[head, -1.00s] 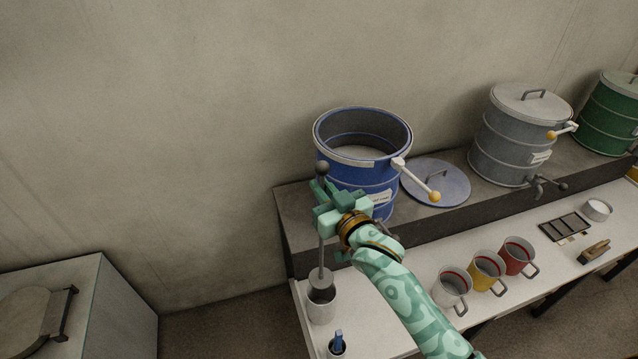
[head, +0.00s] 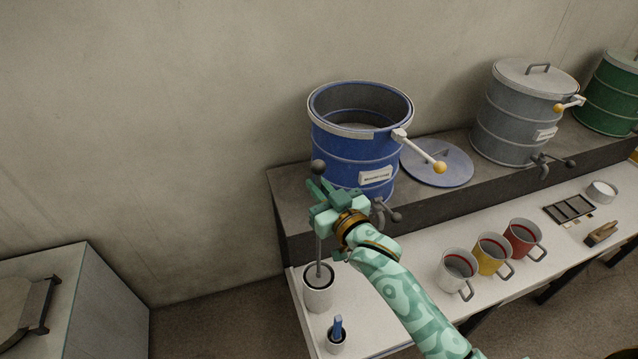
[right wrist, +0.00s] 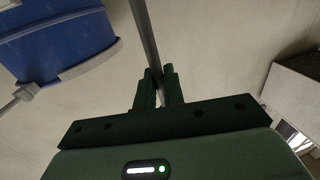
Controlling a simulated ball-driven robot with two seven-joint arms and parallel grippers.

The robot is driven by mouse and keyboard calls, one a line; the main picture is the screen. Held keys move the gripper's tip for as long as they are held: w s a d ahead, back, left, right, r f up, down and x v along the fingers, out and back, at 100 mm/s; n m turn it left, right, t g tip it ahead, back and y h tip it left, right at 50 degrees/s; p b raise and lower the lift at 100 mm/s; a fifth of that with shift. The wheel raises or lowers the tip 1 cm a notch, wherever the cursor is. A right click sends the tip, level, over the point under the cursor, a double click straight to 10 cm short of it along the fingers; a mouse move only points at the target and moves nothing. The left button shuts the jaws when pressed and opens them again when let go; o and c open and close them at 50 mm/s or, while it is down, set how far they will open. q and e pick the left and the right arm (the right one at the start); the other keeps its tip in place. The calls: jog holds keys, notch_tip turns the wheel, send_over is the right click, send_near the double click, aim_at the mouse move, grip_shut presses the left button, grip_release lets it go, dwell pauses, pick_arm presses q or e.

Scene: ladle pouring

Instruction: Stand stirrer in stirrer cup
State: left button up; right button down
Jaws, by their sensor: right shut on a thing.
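The stirrer (head: 319,245) is a grey rod with a dark ball (head: 318,167) at its top. It stands close to upright, and its lower end is inside the white stirrer cup (head: 318,299) at the left end of the bench. Its foot is hidden in the cup, so I cannot tell whether it touches the bottom. My right gripper (head: 321,197) is shut on the upper part of the rod, just below the ball. In the right wrist view the rod (right wrist: 146,40) passes between the fingers (right wrist: 159,88). My left gripper is not in view.
A smaller cup (head: 336,342) with a blue-handled thing stands in front. The open blue drum (head: 352,150) with a lever is behind my gripper, its lid (head: 437,165) beside it. Several mugs stand right of my arm, including a yellow one (head: 490,256). A grey box (head: 75,300) is at left.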

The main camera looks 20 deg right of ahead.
notch_tip(320, 180, down, 8)
jog(key=b, duration=0.4)
jog(key=shift+r, duration=0.25)
jog(key=c, duration=1.4)
grip_release()
jog(key=shift+s, duration=0.1)
jog(key=v, duration=1.6)
jog(key=shift+p, duration=0.4)
jog(key=shift+d, duration=0.1)
